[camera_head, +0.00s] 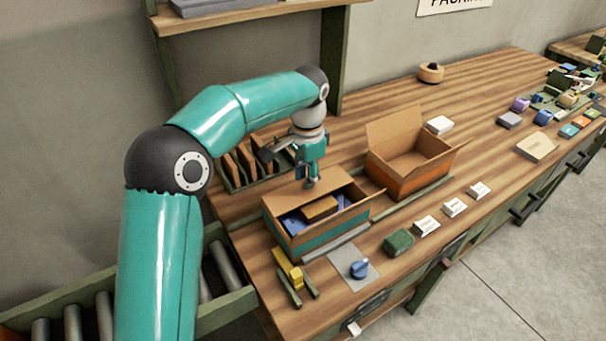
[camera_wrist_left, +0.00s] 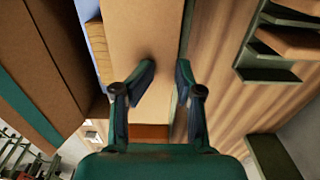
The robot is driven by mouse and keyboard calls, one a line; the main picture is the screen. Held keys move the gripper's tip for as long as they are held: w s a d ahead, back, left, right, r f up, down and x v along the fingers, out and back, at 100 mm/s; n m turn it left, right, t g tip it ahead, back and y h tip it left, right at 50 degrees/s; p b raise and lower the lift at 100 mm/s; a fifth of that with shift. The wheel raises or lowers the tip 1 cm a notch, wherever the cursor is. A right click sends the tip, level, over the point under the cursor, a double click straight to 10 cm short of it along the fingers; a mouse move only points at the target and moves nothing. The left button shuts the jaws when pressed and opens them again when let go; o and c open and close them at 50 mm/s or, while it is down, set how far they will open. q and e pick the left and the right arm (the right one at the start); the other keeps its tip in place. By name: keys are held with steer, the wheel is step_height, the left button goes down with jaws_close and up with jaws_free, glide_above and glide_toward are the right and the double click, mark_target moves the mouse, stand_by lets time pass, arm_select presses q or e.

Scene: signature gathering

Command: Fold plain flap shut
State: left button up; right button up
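The teal-striped cardboard box (camera_head: 320,234) stands open on the bench, with blue items and a brown block (camera_head: 320,208) inside. A plain brown flap (camera_head: 285,199) rises along its back side; it also shows in the left wrist view (camera_wrist_left: 140,25). My left gripper (camera_head: 311,184) points down at this flap. In the left wrist view, its two fingers (camera_wrist_left: 162,75) are apart, one over the flap's face and the other by its right edge. I cannot tell whether they touch it. My right gripper is not in view.
An orange-striped open box (camera_head: 412,165) stands to the right. A divided rack (camera_head: 240,165) is behind the teal-striped box. Yellow pieces (camera_head: 288,270), a blue knob (camera_head: 359,268) and a green block (camera_head: 398,242) lie in front.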

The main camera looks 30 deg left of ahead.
arm_select(q)
steer(key=o, duration=0.5)
steer(key=shift+s+d+f, duration=0.15)
steer(key=shift+d+f, duration=0.05)
steer(key=shift+d, duration=0.15)
steer(key=o, duration=0.6)
steer(key=shift+a+r, duration=0.1)
steer(key=shift+a, duration=0.05)
steer(key=shift+r, duration=0.15)
step_height(320, 180, up, 12)
steer(key=shift+f, duration=0.2)
